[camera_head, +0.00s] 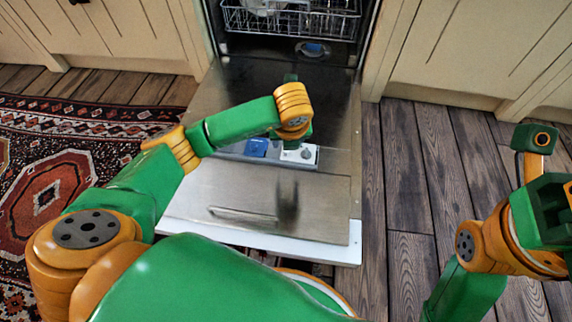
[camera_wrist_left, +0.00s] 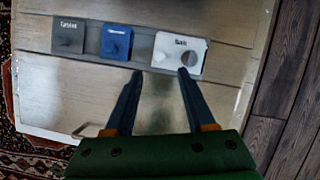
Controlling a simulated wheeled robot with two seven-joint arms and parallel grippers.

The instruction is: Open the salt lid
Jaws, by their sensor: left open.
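The salt lid (camera_wrist_left: 177,43) is a white rectangular cover marked "Salt", set in the inner face of the lowered dishwasher door. It lies flat and looks shut, with a round grey knob on its right part. It also shows in the head view (camera_head: 309,151), just below my left wrist. My left gripper (camera_wrist_left: 160,72) is open and empty. In the left wrist view its two dark fingers point at the lid's lower edge, one near the left corner and one by the knob. Whether they touch is unclear. My right arm is at the right edge of the head view; its fingers do not show.
A blue lid (camera_wrist_left: 116,43) and a grey lid marked "Tablet" (camera_wrist_left: 68,36) sit left of the salt lid. The dishwasher door (camera_head: 235,90) lies open beneath my left arm, with a rack (camera_head: 300,22) behind. A patterned rug (camera_head: 50,185) is left; wooden floor (camera_head: 405,170) is clear right.

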